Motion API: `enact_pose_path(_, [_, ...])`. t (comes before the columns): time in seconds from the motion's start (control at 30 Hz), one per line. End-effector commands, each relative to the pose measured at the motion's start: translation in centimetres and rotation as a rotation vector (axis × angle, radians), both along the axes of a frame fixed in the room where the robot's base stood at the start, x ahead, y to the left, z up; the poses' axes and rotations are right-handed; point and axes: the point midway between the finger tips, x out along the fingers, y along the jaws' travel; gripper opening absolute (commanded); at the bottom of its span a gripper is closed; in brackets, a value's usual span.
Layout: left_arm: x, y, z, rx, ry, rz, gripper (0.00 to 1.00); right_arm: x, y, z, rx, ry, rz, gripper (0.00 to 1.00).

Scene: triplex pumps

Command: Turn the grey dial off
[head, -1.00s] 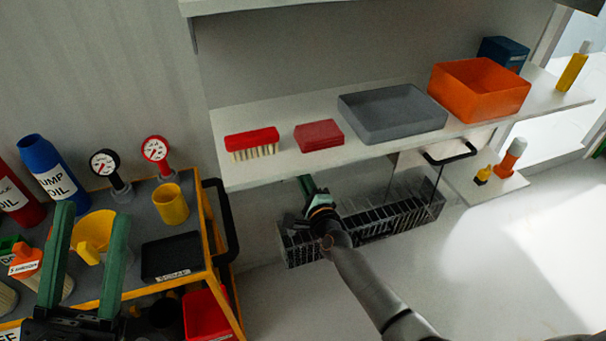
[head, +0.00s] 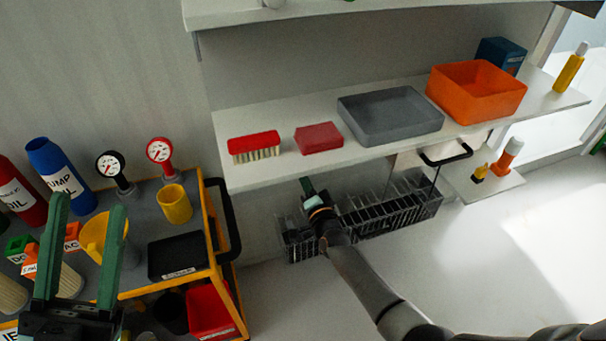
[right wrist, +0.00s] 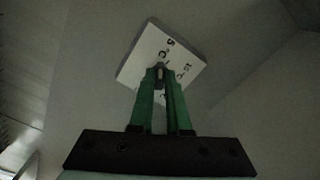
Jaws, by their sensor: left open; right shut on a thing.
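A white plate (right wrist: 183,62) with temperature marks such as "5°C" and "15°C" is on the wall, tilted in the right wrist view. The small grey dial (right wrist: 159,72) is at its middle, mostly hidden between my fingertips. My right gripper (right wrist: 160,80) is shut on the dial. In the head view the right gripper (head: 308,188) reaches under the shelf, and the dial is hidden there. My left gripper (head: 88,202) is open and empty in front of the yellow cart at the left.
The shelf (head: 240,179) above my right gripper holds a red brush (head: 253,142), a red block (head: 319,138), a grey tray (head: 390,128) and an orange bin (head: 476,108). A dark slatted rack (head: 400,210) lies beside my right wrist. The cart carries bottles, gauges and cups.

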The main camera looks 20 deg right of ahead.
Motion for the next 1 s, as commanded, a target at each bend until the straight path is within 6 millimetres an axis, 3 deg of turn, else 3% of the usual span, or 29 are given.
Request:
enact_pose_path(0.77, [-0.03,-0.01,0.28,0.004,-0.002,0.002,0.5,0.09,0.01,0.11,-0.103,-0.006,-0.001,0.0])
enact_pose_path(0.8, [-0.03,-0.02,0.27,0.004,-0.002,0.002,0.5,0.09,0.0,0.12,-0.103,-0.006,-0.001,0.18])
enact_pose_path(1.0, [-0.04,-0.04,0.27,0.004,0.0,0.001,0.5,0.06,0.0,0.06,-0.102,-0.005,0.0,0.41])
